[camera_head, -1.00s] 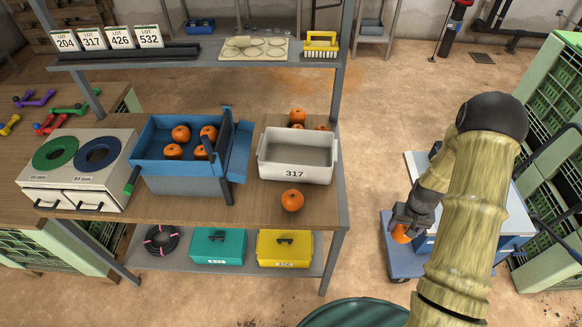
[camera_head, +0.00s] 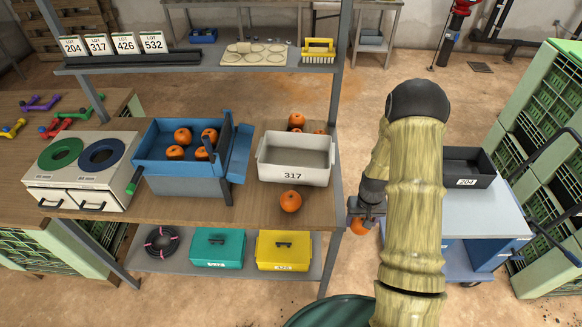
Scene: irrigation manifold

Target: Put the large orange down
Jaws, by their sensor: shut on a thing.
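My gripper (camera_head: 364,217) is shut on an orange (camera_head: 360,227). It holds the orange just right of the wooden bench's (camera_head: 235,213) right edge, partly hidden by the gripper and arm. Another orange (camera_head: 290,201) lies on the bench in front of the white bin marked 317 (camera_head: 293,177). More oranges (camera_head: 296,121) sit behind that bin. Several oranges (camera_head: 182,136) rest in the blue tray (camera_head: 180,168) left of the bin. The bin looks empty.
A grey-topped cart (camera_head: 480,213) with a black bin marked 204 (camera_head: 468,168) stands right of my arm. A bench post (camera_head: 336,235) is close left of the held orange. A two-ring sizing box (camera_head: 80,170) stands at left.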

